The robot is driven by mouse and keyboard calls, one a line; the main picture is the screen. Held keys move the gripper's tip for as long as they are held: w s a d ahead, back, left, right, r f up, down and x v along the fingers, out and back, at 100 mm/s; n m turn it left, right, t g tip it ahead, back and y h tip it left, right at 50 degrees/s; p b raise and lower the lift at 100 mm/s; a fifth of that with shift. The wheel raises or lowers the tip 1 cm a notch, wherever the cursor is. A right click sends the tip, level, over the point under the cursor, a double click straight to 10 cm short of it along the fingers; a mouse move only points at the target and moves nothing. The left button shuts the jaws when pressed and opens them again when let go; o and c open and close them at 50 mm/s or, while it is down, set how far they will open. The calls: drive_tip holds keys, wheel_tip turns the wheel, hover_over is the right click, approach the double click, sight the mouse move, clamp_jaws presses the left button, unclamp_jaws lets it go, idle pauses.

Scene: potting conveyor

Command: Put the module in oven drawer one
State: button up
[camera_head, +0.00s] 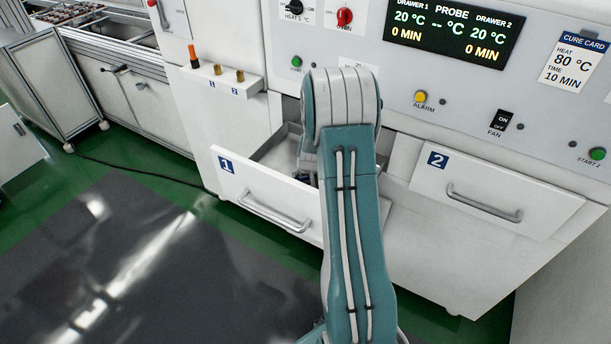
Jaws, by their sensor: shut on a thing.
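Oven drawer one, with the blue label 1, is pulled open; its white front (262,196) and bar handle show left of my teal arm. Part of its grey interior shows behind the front. My arm rises in the middle and bends over at the elbow, with its far end reaching down into or over drawer one. A small teal and dark part of my wrist shows beside the arm at the drawer opening. My gripper's fingers are hidden behind my arm. The module is not visible, so I cannot tell how it sits relative to the drawer.
Drawer two (494,190), labelled 2, stands right of my arm. The control panel above has a display (454,30) reading 20 °C and 0 MIN for both drawers. A small shelf (222,84) holds several small items.

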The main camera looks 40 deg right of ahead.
drive_tip(key=o, duration=1.1)
drive_tip(key=shift+d, duration=0.1)
drive_tip(key=s+a+r, duration=0.2)
drive_tip(key=a+r, duration=0.2)
drive_tip(key=r, duration=0.3)
drive_tip(key=s+a+r+n, duration=0.1)
drive_tip(key=s+a+r, duration=0.15)
drive_tip(key=r, duration=0.35)
drive_tip(key=s+a+r, duration=0.2)
drive_tip(key=a+r, duration=0.2)
drive_tip(key=r, duration=0.3)
drive_tip(key=s+a+r+n, duration=0.1)
drive_tip(key=s+a+r, duration=0.2)
drive_tip(key=s+a, duration=0.3)
drive_tip(key=s+a+r+n+t+y, duration=0.1)
drive_tip(key=s+a+r, duration=0.2)
drive_tip(key=s+a, duration=0.3)
drive_tip(key=s+a+r+n, duration=0.1)
drive_tip(key=s+a+r, duration=0.3)
drive_tip(key=s+a, duration=0.2)
drive_tip(key=shift+s+n+t+y, duration=0.3)
drive_tip(key=shift+s+y, duration=0.1)
drive_tip(key=shift+s, duration=0.6)
